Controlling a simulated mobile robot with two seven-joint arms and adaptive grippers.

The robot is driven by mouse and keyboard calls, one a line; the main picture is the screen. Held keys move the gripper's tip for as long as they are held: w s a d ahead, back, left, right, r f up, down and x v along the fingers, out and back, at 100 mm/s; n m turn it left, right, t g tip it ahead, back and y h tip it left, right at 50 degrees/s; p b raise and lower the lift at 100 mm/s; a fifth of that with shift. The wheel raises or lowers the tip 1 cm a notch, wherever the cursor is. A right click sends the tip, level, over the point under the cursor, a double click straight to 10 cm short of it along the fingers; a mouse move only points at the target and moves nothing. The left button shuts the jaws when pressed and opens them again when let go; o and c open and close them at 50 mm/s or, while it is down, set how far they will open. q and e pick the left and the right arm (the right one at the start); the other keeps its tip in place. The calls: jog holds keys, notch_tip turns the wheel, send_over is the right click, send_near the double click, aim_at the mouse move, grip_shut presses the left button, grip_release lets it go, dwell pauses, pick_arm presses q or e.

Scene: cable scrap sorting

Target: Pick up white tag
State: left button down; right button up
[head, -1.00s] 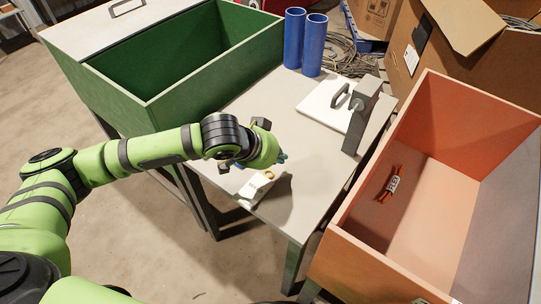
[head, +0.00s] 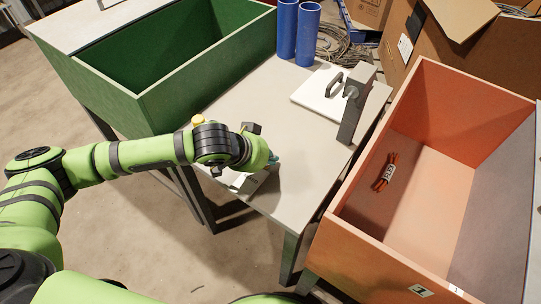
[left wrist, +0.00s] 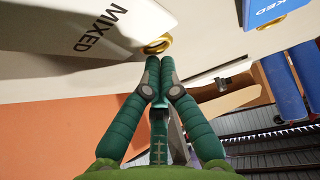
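The white tag (head: 242,183) lies on the table near its front left edge, partly hidden by my left wrist in the head view. In the left wrist view the white tag (left wrist: 85,22) shows the word MIXED and a brass ring (left wrist: 157,45) at its end. My left gripper (left wrist: 160,64) has its teal fingertips together, just short of the ring, with nothing seen between them. In the head view the left gripper (head: 272,158) is beside the tag, over the table. My right gripper is not in view.
A blue tag (left wrist: 268,10) with its own ring lies near the white one. A green bin (head: 150,110) stands left, an orange bin (head: 345,240) with a labelled cable bundle (head: 387,173) right. Blue cylinders (head: 297,35) and a white plate with a handle (head: 318,92) are farther back.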

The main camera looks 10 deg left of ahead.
pick_arm(q)
jog(key=shift+s+a+r+p, duration=0.15)
jog(key=shift+s+a+p, duration=0.5)
jog(key=shift+p, duration=0.5)
jog(key=shift+s, duration=0.2)
jog(key=shift+d, duration=0.1)
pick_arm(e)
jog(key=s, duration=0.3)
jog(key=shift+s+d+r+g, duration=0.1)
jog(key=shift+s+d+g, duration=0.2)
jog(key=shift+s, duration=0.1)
